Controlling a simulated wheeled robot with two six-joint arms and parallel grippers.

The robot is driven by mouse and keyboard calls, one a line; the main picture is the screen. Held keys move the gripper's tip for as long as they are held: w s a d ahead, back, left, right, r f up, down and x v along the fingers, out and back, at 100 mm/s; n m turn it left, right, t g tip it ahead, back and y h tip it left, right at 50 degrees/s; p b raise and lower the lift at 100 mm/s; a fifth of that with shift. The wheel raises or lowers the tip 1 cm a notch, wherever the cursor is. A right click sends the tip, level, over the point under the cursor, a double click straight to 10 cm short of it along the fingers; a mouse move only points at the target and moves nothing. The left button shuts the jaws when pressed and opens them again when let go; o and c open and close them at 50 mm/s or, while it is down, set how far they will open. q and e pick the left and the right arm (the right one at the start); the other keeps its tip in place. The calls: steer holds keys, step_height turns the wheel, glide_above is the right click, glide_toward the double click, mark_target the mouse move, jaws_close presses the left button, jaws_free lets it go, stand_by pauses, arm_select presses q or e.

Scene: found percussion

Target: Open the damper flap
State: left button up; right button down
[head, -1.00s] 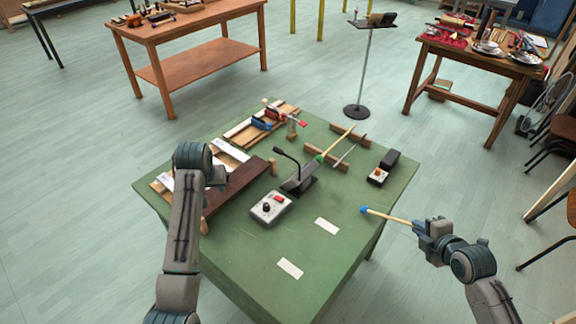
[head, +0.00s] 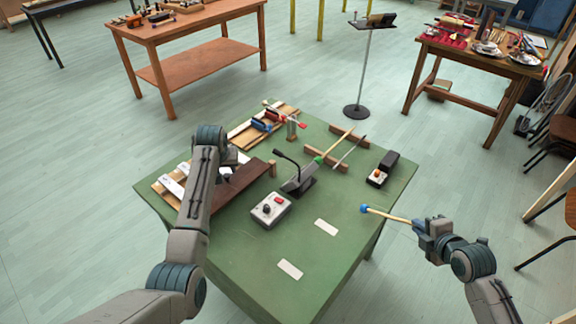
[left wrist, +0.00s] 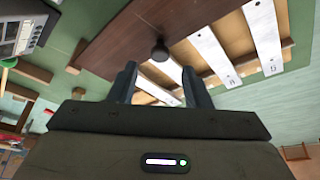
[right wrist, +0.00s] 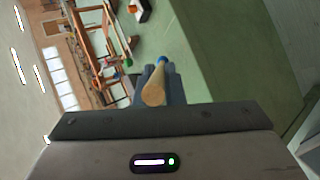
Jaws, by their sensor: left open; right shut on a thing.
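The damper flap is a dark brown board (head: 226,192) lying over part of a row of pale note bars (head: 172,187) at the table's left side. In the left wrist view the flap (left wrist: 118,35) has a dark round knob (left wrist: 160,52) near its edge. My left gripper (left wrist: 158,80) is open, its fingers at either side of the knob in that view; I cannot tell whether they touch it. My right gripper (head: 424,229) is shut on a blue-headed mallet (head: 388,216), also seen in the right wrist view (right wrist: 154,93).
On the green table (head: 340,270) stand a grey control box (head: 270,210), a black stand (head: 300,182), wooden rests (head: 326,162) with sticks, and a small black box (head: 378,176). The table's front right is clear apart from two pale labels.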

mark_target(226, 175)
arm_select(q)
steer(key=shift+x, duration=2.15)
jaws_close()
